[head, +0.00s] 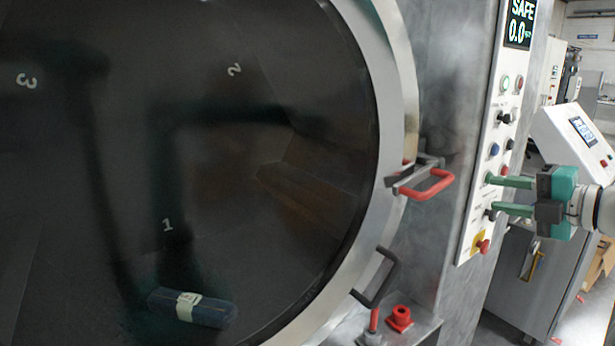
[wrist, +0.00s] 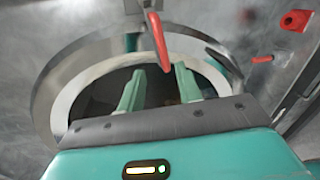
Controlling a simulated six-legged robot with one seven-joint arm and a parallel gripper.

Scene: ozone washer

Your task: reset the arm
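My gripper (head: 491,196) is at the right of the head view, with its two green fingers pointing left across the front of the button panel (head: 487,150). The fingers are apart with nothing between them, so it is open and empty. I cannot tell whether the fingertips touch the panel. In the wrist view my gripper (wrist: 160,72) also shows two spread green fingers, with the round door rim (wrist: 75,85) and a red handle (wrist: 158,42) beyond them. Most of my arm is outside the head view.
A large dark round window (head: 200,130) fills the left. A blue bundle with a pale band (head: 190,307) lies low behind it. A red-gripped latch handle (head: 428,186) sticks out at the rim, left of my gripper. A red knob (head: 398,318) sits below. Other machines stand behind at right.

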